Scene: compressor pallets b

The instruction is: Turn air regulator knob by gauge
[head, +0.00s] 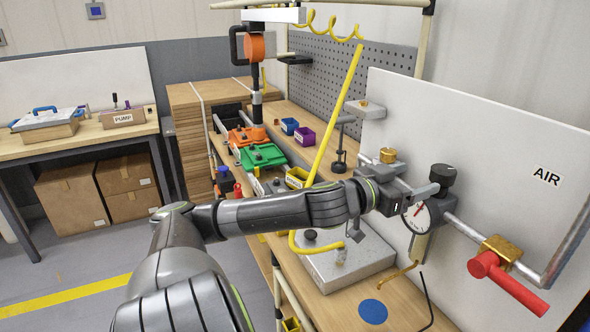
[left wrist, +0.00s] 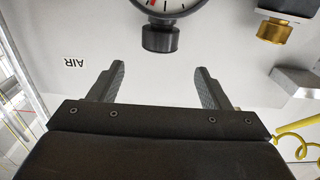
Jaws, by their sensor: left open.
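The black regulator knob (head: 442,174) sits on top of the air regulator on the pipe along the white panel. The round white gauge (head: 416,218) with a red needle is just below it. My left gripper (head: 424,192) is at the knob's left in the head view, partly hiding the regulator body. In the left wrist view, which is upside down, the gripper (left wrist: 156,78) is open and empty. The knob (left wrist: 160,39) lies ahead of the gap between its fingers, not visibly touched. The gauge (left wrist: 166,6) is cut off at the top edge. My right gripper is not in view.
A red-handled valve (head: 507,284) sits on the pipe at right, below the AIR label (head: 547,176). A brass fitting (head: 388,155) is left of the regulator. A grey box (head: 345,262) stands on the bench below.

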